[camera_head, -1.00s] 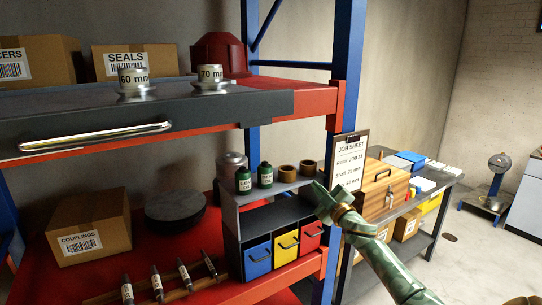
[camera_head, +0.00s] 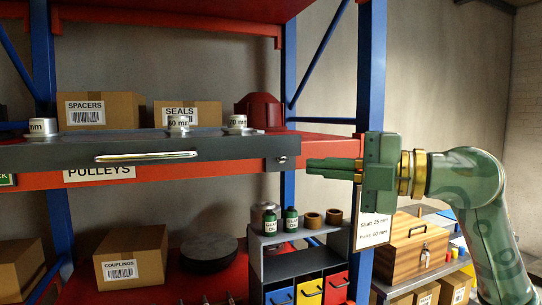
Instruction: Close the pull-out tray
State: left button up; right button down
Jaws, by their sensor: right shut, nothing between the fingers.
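The pull-out tray (camera_head: 225,153) is a dark grey tray on the upper red shelf, with a silver bar handle (camera_head: 147,156) on its front. Its front stands forward of the shelf edge. Metal hubs sit on it, among them a 60 mm hub (camera_head: 179,123) and a 70 mm hub (camera_head: 237,124). My right gripper (camera_head: 310,168) is green and shut, with nothing in it. It points left, just right of the tray's front right corner; whether it touches cannot be told. My left gripper is not in view.
Boxes marked SPACERS (camera_head: 101,111) and SEALS (camera_head: 187,114) stand behind the tray. A blue post (camera_head: 371,75) rises behind my right gripper. Below are a COUPLINGS box (camera_head: 137,257), green bottles (camera_head: 291,220) and coloured bins (camera_head: 310,291). A wooden box (camera_head: 410,247) stands at right.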

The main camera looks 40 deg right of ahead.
aim_at(250, 157)
jog(key=p+x, duration=0.1)
jog(key=x, duration=0.2)
jog(key=d+p+x, duration=0.1)
jog(key=p+x, duration=0.1)
jog(key=x, duration=0.1)
jog(key=w+d+p+x, duration=0.1)
jog(key=p+x, duration=0.1)
jog(key=x, duration=0.2)
jog(key=shift+w+r, duration=0.1)
jog(key=shift+r, duration=0.1)
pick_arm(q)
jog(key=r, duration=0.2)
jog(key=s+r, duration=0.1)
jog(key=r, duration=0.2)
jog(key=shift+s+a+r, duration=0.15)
pick_arm(e)
jog(key=shift+w+f, duration=0.1)
jog(key=shift+w, duration=0.15)
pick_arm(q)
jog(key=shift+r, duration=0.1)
